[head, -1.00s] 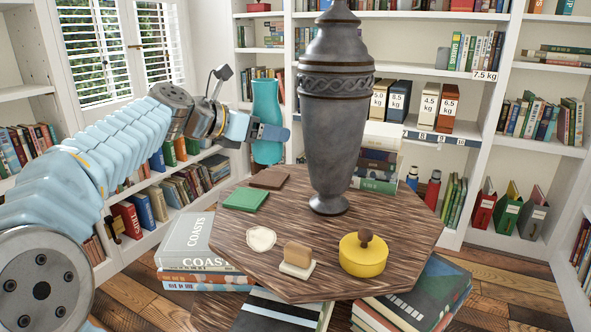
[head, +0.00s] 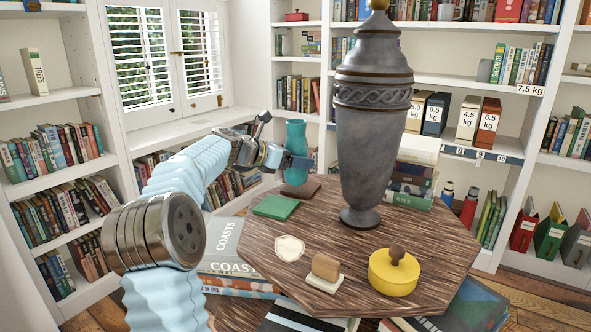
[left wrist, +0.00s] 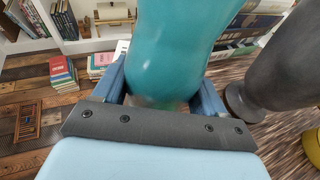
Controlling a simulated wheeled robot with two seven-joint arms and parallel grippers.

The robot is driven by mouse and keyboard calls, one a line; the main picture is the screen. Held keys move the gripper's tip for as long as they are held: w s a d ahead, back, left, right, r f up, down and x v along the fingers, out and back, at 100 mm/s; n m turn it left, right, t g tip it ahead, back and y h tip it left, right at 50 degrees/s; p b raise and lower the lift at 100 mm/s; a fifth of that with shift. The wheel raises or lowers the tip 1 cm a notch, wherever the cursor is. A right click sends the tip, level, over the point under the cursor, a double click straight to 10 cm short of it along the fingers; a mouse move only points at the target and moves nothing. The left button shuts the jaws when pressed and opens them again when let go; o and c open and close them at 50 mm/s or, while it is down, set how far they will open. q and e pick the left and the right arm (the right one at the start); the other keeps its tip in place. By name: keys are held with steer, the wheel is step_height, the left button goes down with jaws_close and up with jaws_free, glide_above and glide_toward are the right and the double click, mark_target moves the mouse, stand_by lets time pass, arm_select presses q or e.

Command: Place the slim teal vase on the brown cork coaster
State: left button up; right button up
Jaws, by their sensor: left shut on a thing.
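The slim teal vase (head: 296,136) is upright in my left gripper (head: 288,162), at the far left edge of the octagonal plank table. The left wrist view shows the vase (left wrist: 172,50) between the two blue fingers of the gripper (left wrist: 160,96), which is shut on it. The brown cork coaster (head: 303,190) lies flat at the table's far left. The vase's foot shows at the coaster's back edge; I cannot tell whether they touch. The coaster is not visible in the left wrist view. My right gripper is not in view.
A tall grey urn (head: 370,130) stands right of the vase and also shows in the left wrist view (left wrist: 285,65).

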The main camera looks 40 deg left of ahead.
arm_select(q)
step_height(320, 180, down, 3)
steer(key=shift+r+b, duration=0.1)
steer(key=shift+b, duration=0.2)
steer(key=o, duration=1.3)
steer(key=shift+c, duration=0.2)
steer(key=shift+s+r, duration=0.1)
steer(key=shift+s, duration=0.05)
steer(key=v, duration=1.1)
steer(key=shift+s, duration=0.4)
steer(key=shift+a+r, duration=0.1)
steer(key=shift+a, duration=0.05)
